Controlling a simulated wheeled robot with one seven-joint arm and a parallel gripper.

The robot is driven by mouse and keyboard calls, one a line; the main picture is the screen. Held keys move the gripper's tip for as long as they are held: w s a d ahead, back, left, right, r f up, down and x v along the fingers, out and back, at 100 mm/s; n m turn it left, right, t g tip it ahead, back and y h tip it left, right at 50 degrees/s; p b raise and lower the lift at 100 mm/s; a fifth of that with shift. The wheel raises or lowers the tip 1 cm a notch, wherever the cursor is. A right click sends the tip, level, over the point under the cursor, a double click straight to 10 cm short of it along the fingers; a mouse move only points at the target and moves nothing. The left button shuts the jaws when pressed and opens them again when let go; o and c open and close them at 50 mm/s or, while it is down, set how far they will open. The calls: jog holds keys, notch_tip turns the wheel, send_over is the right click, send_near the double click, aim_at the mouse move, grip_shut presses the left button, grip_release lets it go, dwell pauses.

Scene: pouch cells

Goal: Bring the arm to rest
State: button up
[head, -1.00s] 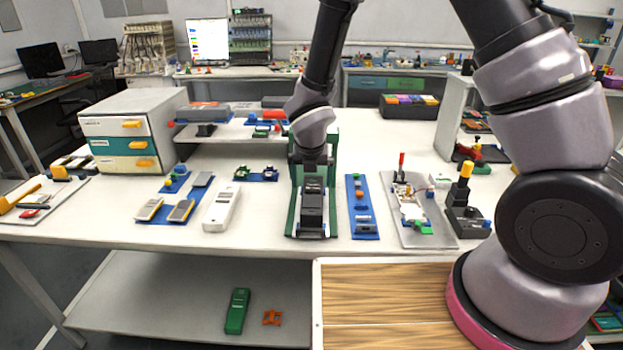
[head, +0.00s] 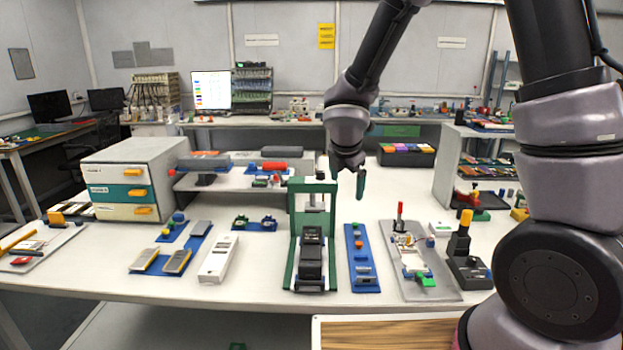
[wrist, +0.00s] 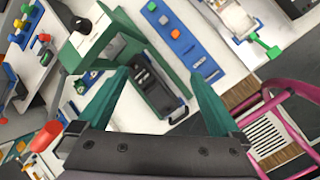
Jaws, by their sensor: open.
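My gripper (head: 347,182) is raised above the back part of the white table, just right of the top of the green press frame (head: 298,220). Its two green fingers are apart, with nothing between them. In the wrist view my gripper (wrist: 160,88) is also open, and the green frame with the black block (wrist: 152,80) shows beyond the fingers. In the head view the black block (head: 311,255) sits in the base of the green frame. My arm reaches in from the upper right.
A blue strip with small parts (head: 362,258) lies right of the frame, and a grey tray (head: 440,285) beyond it. A white device (head: 218,258) and a blue mat with pouch cells (head: 160,262) lie left. A drawer cabinet (head: 128,165) stands at the back left.

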jog(key=s+d+r+m, duration=0.5)
jog(key=d+r+m, duration=0.8)
jog(key=r+m, duration=0.1)
jog(key=s+d+r+m+t+y, duration=0.1)
jog(key=s+d+r+m+y, duration=0.1)
jog(key=s+r+m, duration=0.7)
jog(key=s+m+y, duration=0.1)
jog(key=s+m, duration=0.4)
jog(key=m, duration=0.2)
jog(key=shift+d+t, duration=0.4)
